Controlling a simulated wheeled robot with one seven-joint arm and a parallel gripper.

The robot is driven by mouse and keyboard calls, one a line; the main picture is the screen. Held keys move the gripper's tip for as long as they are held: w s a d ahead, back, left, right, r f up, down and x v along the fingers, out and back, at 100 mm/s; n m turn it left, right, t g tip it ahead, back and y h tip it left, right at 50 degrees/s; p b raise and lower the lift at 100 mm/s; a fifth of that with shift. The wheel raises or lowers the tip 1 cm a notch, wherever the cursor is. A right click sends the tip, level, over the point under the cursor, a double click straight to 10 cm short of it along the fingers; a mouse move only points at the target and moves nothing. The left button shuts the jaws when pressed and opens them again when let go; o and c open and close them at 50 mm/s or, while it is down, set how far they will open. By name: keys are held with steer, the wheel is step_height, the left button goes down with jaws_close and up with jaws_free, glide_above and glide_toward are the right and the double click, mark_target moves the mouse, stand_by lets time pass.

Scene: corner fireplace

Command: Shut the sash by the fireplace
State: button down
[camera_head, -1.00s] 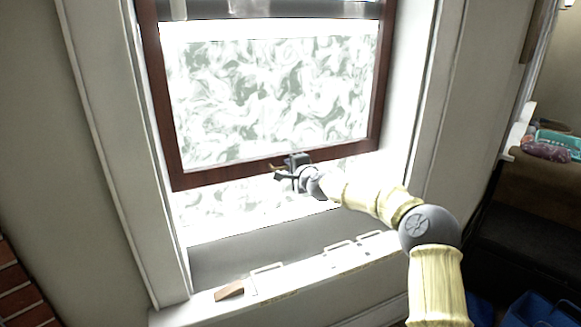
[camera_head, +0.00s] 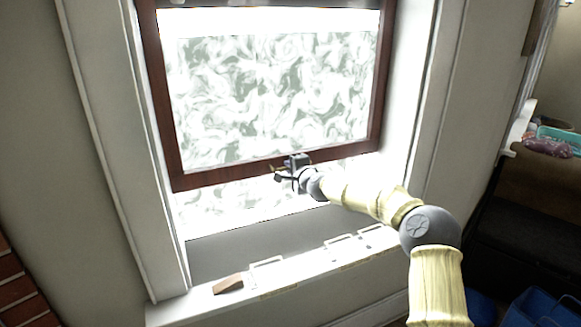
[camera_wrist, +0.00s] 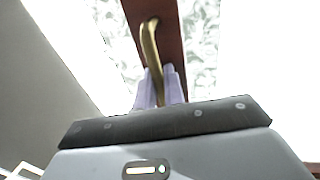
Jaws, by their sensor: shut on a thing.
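The sash (camera_head: 225,174) is a dark red-brown wooden frame around a bright, swirl-patterned pane in the head view. It hangs partly raised in the white window frame, with an open gap between its bottom rail and the sill (camera_head: 195,307). My gripper (camera_head: 281,172) is at the bottom rail, right of its middle. In the wrist view, a curved brass handle (camera_wrist: 150,42) runs from the rail down between my gripper's pale purple fingers (camera_wrist: 160,88), which are shut on it. The handle's lower end is hidden by my gripper.
A brown wedge (camera_head: 228,283) and several white metal handles (camera_head: 267,264) are along the sill below. The white side casing (camera_head: 433,100) stands right of the sash. At far right are a dark piece of furniture (camera_head: 520,205) and a turquoise container (camera_head: 562,136).

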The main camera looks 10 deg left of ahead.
step_height(320, 180, down, 20)
steer(key=b, duration=1.4)
steer(key=c, duration=1.8)
jaws_free()
steer(key=shift+c, duration=0.2)
steer(key=shift+r, duration=0.15)
steer(key=shift+s+d+r, duration=0.1)
steer(key=shift+s, duration=0.05)
steer(key=p+v, duration=0.2)
steer(key=v, duration=1.5)
